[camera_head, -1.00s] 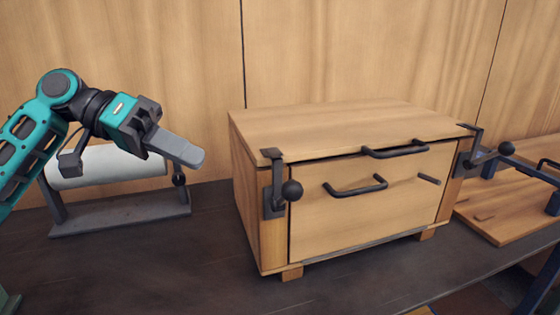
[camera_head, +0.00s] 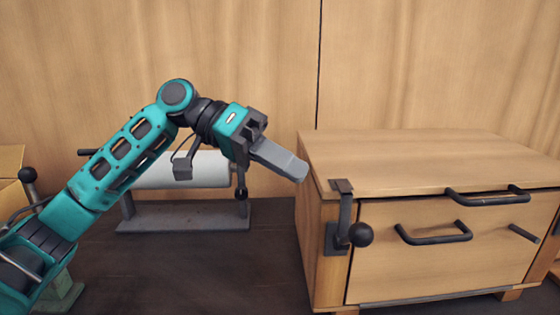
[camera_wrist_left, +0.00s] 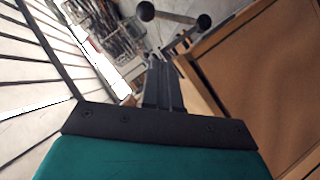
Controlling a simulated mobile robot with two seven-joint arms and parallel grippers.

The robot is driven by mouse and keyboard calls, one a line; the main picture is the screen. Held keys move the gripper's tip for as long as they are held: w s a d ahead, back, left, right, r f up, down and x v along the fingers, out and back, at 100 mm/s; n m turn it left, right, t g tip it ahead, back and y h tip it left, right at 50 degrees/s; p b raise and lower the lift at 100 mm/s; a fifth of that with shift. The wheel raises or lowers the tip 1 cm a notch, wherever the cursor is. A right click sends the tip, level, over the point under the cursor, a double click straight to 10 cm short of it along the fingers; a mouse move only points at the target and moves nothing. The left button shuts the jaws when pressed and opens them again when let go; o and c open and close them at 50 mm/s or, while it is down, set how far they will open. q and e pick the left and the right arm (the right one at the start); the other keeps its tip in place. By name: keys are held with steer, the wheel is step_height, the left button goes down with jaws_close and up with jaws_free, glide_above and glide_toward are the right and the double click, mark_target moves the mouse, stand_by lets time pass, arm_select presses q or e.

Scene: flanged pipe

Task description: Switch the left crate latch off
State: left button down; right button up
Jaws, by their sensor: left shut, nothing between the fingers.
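The wooden crate (camera_head: 425,158) stands at the right of the head view with its lid down. Its left latch (camera_head: 343,215) is a dark metal lever on the left front corner post. The lever stands upright, its top plate at the lid edge and its black ball knob (camera_head: 361,235) low at the front. My left gripper (camera_head: 302,172) is shut and empty, pointing right, left of and slightly above the latch; a gap shows between them. In the left wrist view the shut fingers (camera_wrist_left: 163,85) point up the picture beside the brown crate (camera_wrist_left: 265,75). My right gripper is out of view.
A white roll on a grey stand (camera_head: 185,215) sits behind my left arm. Dark handles (camera_head: 435,234) stick out from the crate front. A box with a ball-ended lever (camera_head: 27,174) shows at the left edge. The dark bench between stand and crate is clear.

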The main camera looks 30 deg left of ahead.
mark_target(324, 186)
arm_select(q)
steer(key=x, duration=0.5)
steer(key=shift+d, duration=0.45)
steer(key=shift+s+d+f, duration=0.4)
steer(key=shift+d+f, duration=0.1)
steer(key=shift+f, duration=0.3)
steer(key=shift+s+d+f, duration=0.45)
steer(key=shift+d+f, duration=0.1)
steer(key=shift+f, duration=0.2)
